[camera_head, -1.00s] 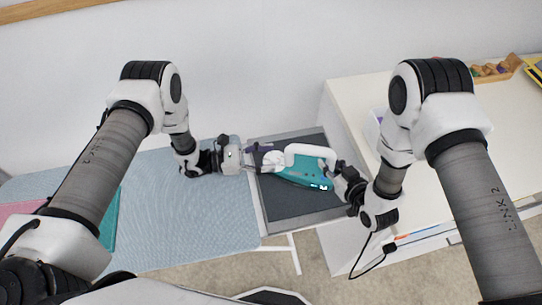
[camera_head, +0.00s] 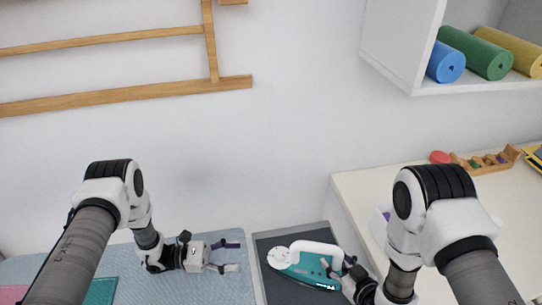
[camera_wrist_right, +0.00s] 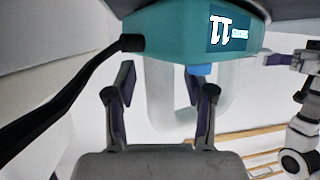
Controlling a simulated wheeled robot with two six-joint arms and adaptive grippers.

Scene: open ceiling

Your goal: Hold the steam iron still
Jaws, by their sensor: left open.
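The steam iron (camera_head: 306,268), teal with a white handle, lies on the dark grey rest (camera_head: 271,245) at the right end of the ironing board. My left gripper (camera_head: 222,256) is open and empty over the blue board cover, left of the iron and apart from it. My right gripper (camera_head: 330,265) is at the rear of the iron's handle. In the right wrist view the two fingers of this gripper (camera_wrist_right: 158,92) stand apart below the teal heel, with the white handle showing between them. Whether they press on it is unclear.
The pale blue ironing board (camera_head: 205,290) spreads to the left, with a teal cloth (camera_head: 100,291) on it. A cream cabinet top (camera_head: 365,190) stands on the right. A black cord (camera_wrist_right: 60,105) leaves the iron's heel. A wall shelf (camera_head: 420,92) holds rolled mats.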

